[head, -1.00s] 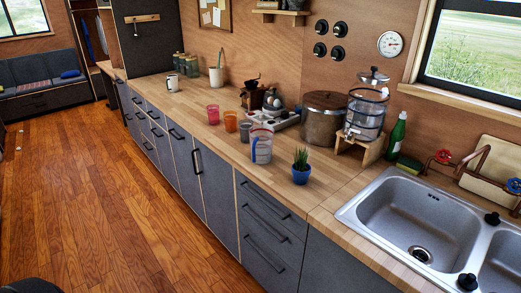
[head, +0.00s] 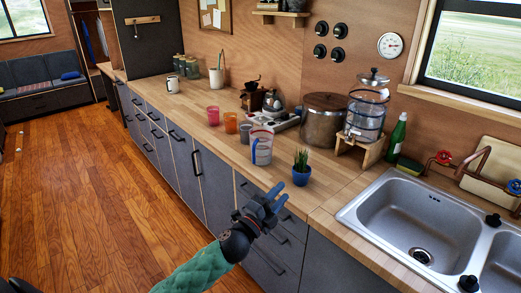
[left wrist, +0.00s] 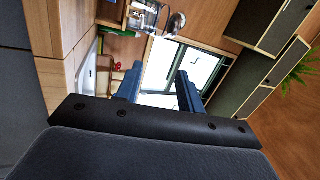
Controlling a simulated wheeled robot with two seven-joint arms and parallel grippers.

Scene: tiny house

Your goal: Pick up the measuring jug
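The measuring jug (head: 261,147) is clear with red markings and stands upright near the front edge of the wooden counter (head: 215,149). My left gripper (head: 272,203) is in front of the drawers, below and slightly right of the jug, apart from it. Its blue fingers point up and right. In the left wrist view my left gripper (left wrist: 159,74) has its fingers spread with nothing between them. I cannot pick out the jug in that view. My right gripper is not in view.
A blue potted plant (head: 301,172) stands right of the jug. A large pot (head: 322,117) and a glass dispenser (head: 366,113) are behind. The sink (head: 405,222) is at right.

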